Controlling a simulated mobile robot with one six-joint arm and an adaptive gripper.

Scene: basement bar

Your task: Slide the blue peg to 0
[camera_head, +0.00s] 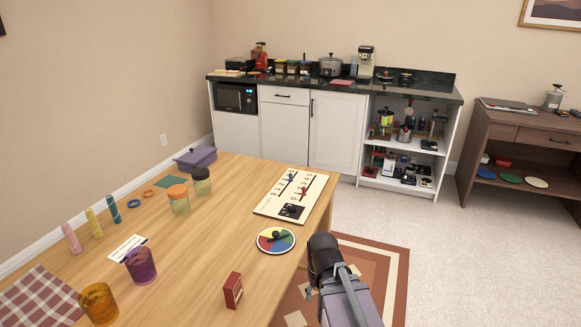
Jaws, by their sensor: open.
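A cream board (268,207) lies on the wooden table near its right edge. It has two slider tracks with small marks beside them. The blue peg (291,177) stands on the left track, towards the far end. A red peg (302,191) is on the right track. The numbers by the tracks are too small to read. A black dial block (291,211) sits at the board's near end. My arm shows at the lower right, beyond the table's right edge and apart from the board. I cannot make out my gripper's fingers.
A coloured disc (276,240) with a black pointer lies just nearer than the board. A red box (233,290) stands near the front. Jars (202,182), cups (140,266) and pegs stand on the left. The table around the board's left side is clear.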

